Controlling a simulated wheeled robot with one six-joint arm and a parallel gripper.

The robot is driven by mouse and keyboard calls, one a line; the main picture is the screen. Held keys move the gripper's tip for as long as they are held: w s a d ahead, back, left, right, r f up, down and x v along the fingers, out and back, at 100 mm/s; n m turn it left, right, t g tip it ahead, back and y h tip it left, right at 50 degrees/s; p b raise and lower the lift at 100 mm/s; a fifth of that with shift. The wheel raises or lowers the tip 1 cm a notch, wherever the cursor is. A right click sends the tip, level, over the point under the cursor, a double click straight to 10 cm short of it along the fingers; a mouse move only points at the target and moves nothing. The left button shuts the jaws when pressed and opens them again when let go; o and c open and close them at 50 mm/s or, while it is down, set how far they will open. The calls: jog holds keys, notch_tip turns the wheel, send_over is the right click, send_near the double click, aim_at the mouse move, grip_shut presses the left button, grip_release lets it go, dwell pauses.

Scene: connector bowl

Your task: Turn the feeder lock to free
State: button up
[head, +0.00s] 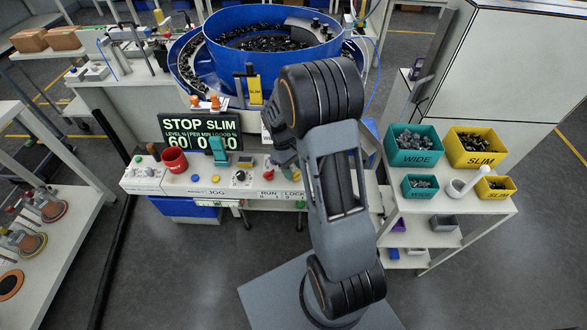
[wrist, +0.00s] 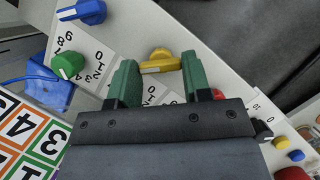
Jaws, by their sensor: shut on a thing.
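A yellow knob (wrist: 160,59) sits on the white panel in the wrist view, its bar lying roughly across the picture between my fingers. My gripper (wrist: 160,76) has its two green fingertips at the two ends of this bar and is shut on it. Part of the number scale below the knob is hidden by my gripper. A RUN / LOCK label (head: 281,194) shows on the panel's front edge. I cannot read which label belongs to the yellow knob.
A green knob (wrist: 68,65) and a blue knob (wrist: 82,11) stand to the left in the wrist view. A red button (wrist: 291,174) is at lower right. The display (head: 200,132) reads STOP SLIM. Part bins (head: 413,157) are right.

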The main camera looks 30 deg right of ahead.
jog(key=o, duration=0.9)
jog(key=shift+w, duration=0.1)
jog(key=v, duration=1.3)
jog(key=shift+w+a+r+b, duration=0.1)
jog(key=shift+w+r+b, duration=0.05)
jog(key=shift+r+b, duration=0.25)
jog(key=s+a+r+m+t, duration=0.1)
jog(key=s+a+t, duration=0.1)
jog(key=s, duration=0.3)
jog(key=s+a+r+m+t, duration=0.1)
jog(key=s+a+t, duration=0.1)
jog(key=s, duration=0.4)
jog(key=s+a+r+m+t+y, duration=0.1)
jog(key=s+a+r+t, duration=0.1)
jog(key=s+a+t, duration=0.1)
jog(key=shift+s+t, duration=0.6)
jog(key=shift+s, duration=0.6)
